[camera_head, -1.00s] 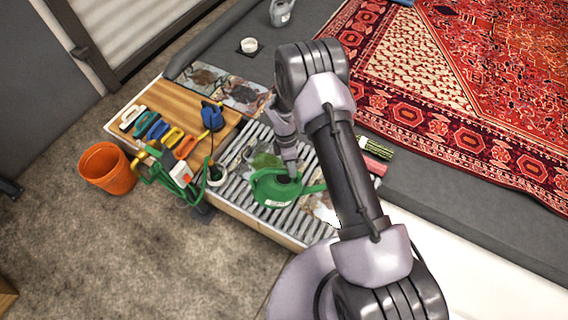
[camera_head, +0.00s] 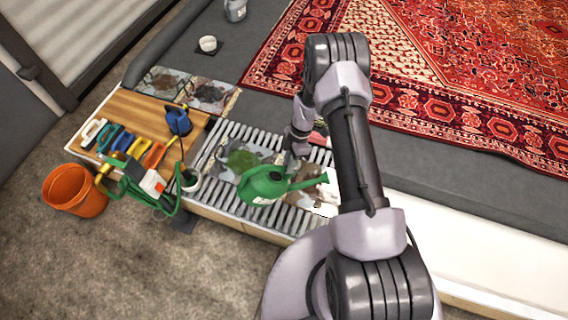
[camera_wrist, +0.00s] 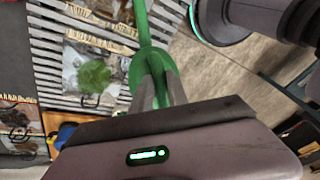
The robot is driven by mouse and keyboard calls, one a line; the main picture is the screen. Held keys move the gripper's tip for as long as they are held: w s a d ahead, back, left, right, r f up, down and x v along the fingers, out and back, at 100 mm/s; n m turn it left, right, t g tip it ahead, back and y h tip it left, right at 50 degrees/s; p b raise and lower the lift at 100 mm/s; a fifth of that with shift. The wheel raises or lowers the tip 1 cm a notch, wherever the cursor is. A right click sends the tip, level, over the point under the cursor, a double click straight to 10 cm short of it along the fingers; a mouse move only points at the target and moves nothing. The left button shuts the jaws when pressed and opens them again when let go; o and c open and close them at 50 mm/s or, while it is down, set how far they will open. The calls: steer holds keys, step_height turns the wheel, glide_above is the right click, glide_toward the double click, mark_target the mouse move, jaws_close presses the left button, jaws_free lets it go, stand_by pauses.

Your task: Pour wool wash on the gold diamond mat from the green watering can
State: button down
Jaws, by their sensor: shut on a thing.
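The green watering can (camera_head: 262,188) is over the slatted rack, its spout pointing right in the head view. My gripper (camera_head: 291,166) is shut on the can's upper part, seemingly its handle. The wrist view shows the green can (camera_wrist: 158,62) between the fingers (camera_wrist: 157,92); much of its body is hidden there. I cannot tell how far it is above the slats.
The slatted rack (camera_head: 222,196) adjoins a wooden board (camera_head: 130,105) with several coloured brushes (camera_head: 122,141). An orange bucket (camera_head: 75,190) stands on the floor at left. A large red rug (camera_head: 440,90) lies behind.

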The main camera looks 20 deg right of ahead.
steer(key=shift+d+f+y+b, duration=0.5)
steer(key=shift+d+f+b, duration=0.15)
steer(key=shift+b, duration=0.05)
steer(key=shift+w+a+b, duration=0.75)
steer(key=shift+w+a, duration=0.15)
steer(key=shift+a, duration=0.3)
steer(key=shift+w+a+b, duration=0.7)
steer(key=shift+w+a, duration=0.2)
steer(key=shift+a, duration=0.25)
steer(key=shift+w+a+b, duration=0.75)
steer(key=shift+w+a, duration=0.15)
steer(key=shift+a, duration=0.3)
steer(key=shift+r, duration=0.1)
steer(key=shift+r+h+p, duration=0.35)
steer(key=shift+h+p, duration=0.25)
steer(key=h, duration=0.1)
steer(key=h+p, duration=0.1)
steer(key=shift+a+r+h, duration=0.15)
steer(key=shift+r+h, duration=0.15)
steer(key=h, duration=0.1)
steer(key=h+b, duration=0.1)
steer(key=h, duration=0.1)
steer(key=shift+r+m+g+h, duration=0.2)
steer(key=shift+m+g+h, duration=0.1)
steer(key=shift+d+r, duration=0.15)
steer(key=shift+d, duration=0.05)
